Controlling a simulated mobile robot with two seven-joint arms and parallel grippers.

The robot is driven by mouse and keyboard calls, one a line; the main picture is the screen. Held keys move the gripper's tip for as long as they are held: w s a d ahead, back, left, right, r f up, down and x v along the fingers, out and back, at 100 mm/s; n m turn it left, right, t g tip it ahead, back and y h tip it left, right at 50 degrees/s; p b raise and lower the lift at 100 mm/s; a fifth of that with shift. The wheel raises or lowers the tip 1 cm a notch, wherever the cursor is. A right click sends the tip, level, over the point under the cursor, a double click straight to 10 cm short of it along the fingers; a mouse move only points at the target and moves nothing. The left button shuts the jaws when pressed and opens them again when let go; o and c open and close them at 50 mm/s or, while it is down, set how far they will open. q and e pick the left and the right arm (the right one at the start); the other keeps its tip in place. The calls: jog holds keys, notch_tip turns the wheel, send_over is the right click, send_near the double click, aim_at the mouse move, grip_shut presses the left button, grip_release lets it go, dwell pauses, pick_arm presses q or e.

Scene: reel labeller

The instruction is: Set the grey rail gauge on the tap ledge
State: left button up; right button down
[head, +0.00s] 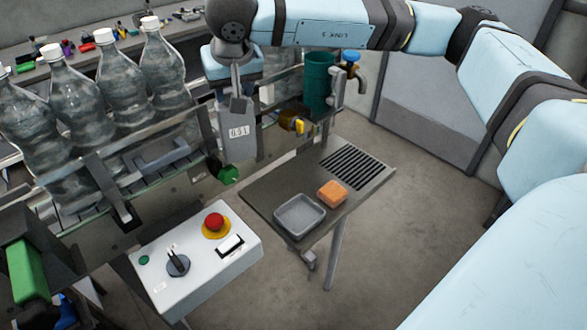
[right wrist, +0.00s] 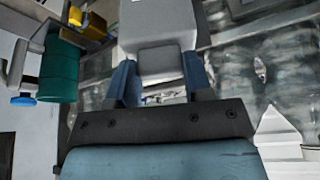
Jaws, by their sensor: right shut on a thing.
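The grey rail gauge (head: 238,142), a flat plate marked "0.5 l", hangs upright at the bottle rail in the head view. My right gripper (head: 238,103) is shut on its upper part. In the right wrist view the gauge (right wrist: 158,25) is a grey block between the blue fingers of my right gripper (right wrist: 160,85). Whether the gauge touches the rail cannot be told. The tap ledge (head: 282,188) is a dark metal shelf to the right of and below the gauge, under the tap (head: 360,78). My left gripper is not in view.
A grey tray (head: 300,216), an orange sponge (head: 332,193) and a slotted drain (head: 357,168) occupy parts of the ledge. Several bottles (head: 122,80) line the rail at left. A green bin (head: 319,82) stands beside the tap. A control box (head: 196,260) stands in front.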

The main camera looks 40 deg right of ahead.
jog(key=d+r+b, duration=0.1)
jog(key=d+b, duration=0.2)
jog(key=d, duration=0.7)
pick_arm(q)
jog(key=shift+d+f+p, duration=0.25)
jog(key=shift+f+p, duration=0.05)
jog(key=shift+p, duration=1.25)
pick_arm(e)
notch_tip(320, 180, down, 20)
jog(key=shift+w+r+m, duration=0.2)
jog(key=shift+w+m, duration=0.1)
jog(key=shift+w, duration=0.1)
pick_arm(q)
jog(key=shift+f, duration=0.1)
pick_arm(e)
jog(key=shift+f, duration=0.1)
jog(key=c, duration=0.5)
grip_release()
pick_arm(q)
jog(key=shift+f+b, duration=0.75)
jog(key=shift+b, duration=0.05)
pick_arm(e)
jog(key=v, duration=1.2)
